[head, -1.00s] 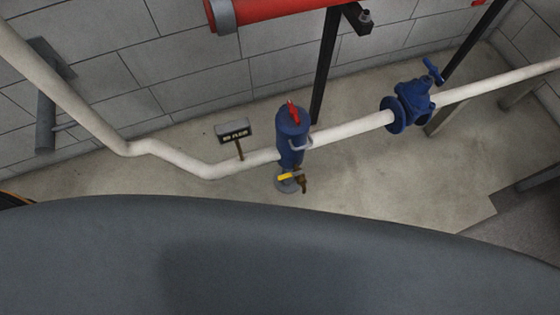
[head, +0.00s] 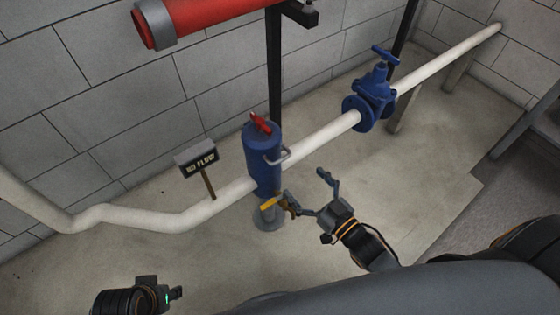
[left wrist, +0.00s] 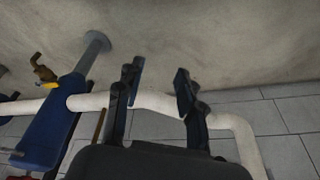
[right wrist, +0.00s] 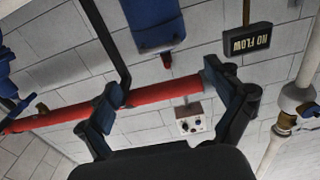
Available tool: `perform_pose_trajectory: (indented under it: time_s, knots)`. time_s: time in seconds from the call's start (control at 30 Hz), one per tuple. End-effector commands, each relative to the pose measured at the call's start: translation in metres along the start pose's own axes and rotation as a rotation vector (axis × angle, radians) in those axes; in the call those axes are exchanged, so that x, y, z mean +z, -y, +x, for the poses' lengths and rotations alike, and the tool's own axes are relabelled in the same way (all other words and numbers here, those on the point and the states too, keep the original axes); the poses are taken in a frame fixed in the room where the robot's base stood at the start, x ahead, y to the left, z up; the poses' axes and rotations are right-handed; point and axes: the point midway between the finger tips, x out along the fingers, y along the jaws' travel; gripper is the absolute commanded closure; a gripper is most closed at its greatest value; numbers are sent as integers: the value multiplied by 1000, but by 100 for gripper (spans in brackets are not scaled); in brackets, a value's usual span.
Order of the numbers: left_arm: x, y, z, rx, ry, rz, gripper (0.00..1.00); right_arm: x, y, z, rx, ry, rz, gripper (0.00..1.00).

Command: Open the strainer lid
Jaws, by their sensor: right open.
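The strainer is an upright blue cylinder (head: 264,165) on the white pipe, with a red handle (head: 260,123) on its lid and a side handle. The lid looks closed. My right gripper (head: 308,192) is open and empty, to the right of the strainer's lower part and apart from the lid. The right wrist view shows its fingers apart (right wrist: 160,90), with the blue strainer body (right wrist: 152,25) beyond. My left gripper (left wrist: 160,75) is open and empty in the left wrist view. The strainer (left wrist: 45,138) is at that view's left, its red handle barely visible at the bottom.
A yellow-handled drain valve (head: 270,205) sits low on the strainer, near my right gripper. A blue gate valve (head: 370,97) is further right on the white pipe (head: 325,135). A NO FLOW sign (head: 197,158) stands left. A red pipe (head: 205,20) and black post (head: 274,75) are behind.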

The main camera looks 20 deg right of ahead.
Motion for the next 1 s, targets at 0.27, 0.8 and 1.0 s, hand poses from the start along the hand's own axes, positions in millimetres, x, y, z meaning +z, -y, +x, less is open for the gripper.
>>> perform_pose_trajectory:
  time_s: [0.27,0.8,1.0]
  knots:
    - [-1,1,-31,-3,-20,-2,62,1,0,61,1,-2,-1,8]
    - [4,1,-44,-5,-29,-3,62,1,0,99,1,2,0,8]
    - [4,1,-44,-5,-29,-3,62,1,0,98,1,2,0,28]
